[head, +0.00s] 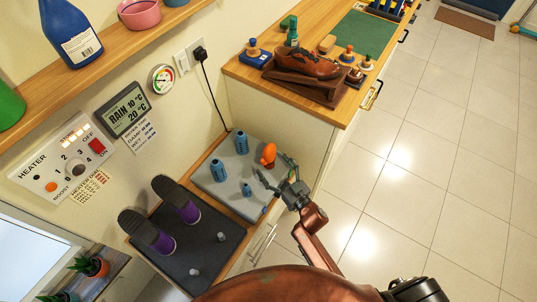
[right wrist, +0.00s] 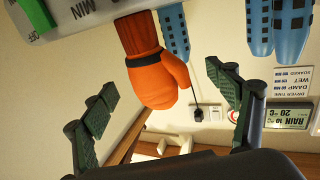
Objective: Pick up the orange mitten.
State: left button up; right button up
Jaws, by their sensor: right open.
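The orange mitten (head: 268,154) stands upright at the far right of the grey rack (head: 215,178), among blue pegs. In the right wrist view the mitten (right wrist: 160,78) hangs from the top, cuff up in that picture, with its thumb toward the right. My right gripper (head: 271,167) is open and empty, just in front of the mitten. In the right wrist view its two fingers (right wrist: 162,88) lie on either side of the mitten, with gaps on both sides. What holds the mitten inside is hidden. My left gripper is not in view.
Blue perforated pegs (head: 219,170) stand left of the mitten. A wooden counter (head: 345,107) with a brown shoe (head: 307,65) is behind.

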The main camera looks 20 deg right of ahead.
aim_at(271, 160)
jog(key=x, duration=0.1)
jog(key=b+x, duration=0.1)
jog(key=x, duration=0.2)
jog(key=shift+w+d+r, duration=0.15)
jog(key=shift+w+d, duration=0.05)
jog(key=shift+d, duration=0.05)
jog(key=shift+w+a+r+b, duration=0.1)
jog(key=shift+w+b, duration=0.2)
jog(key=shift+w, duration=0.15)
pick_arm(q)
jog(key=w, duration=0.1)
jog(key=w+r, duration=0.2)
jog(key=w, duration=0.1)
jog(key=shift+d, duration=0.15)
pick_arm(e)
jog(key=shift+c, duration=0.2)
jog(key=c, duration=1.2)
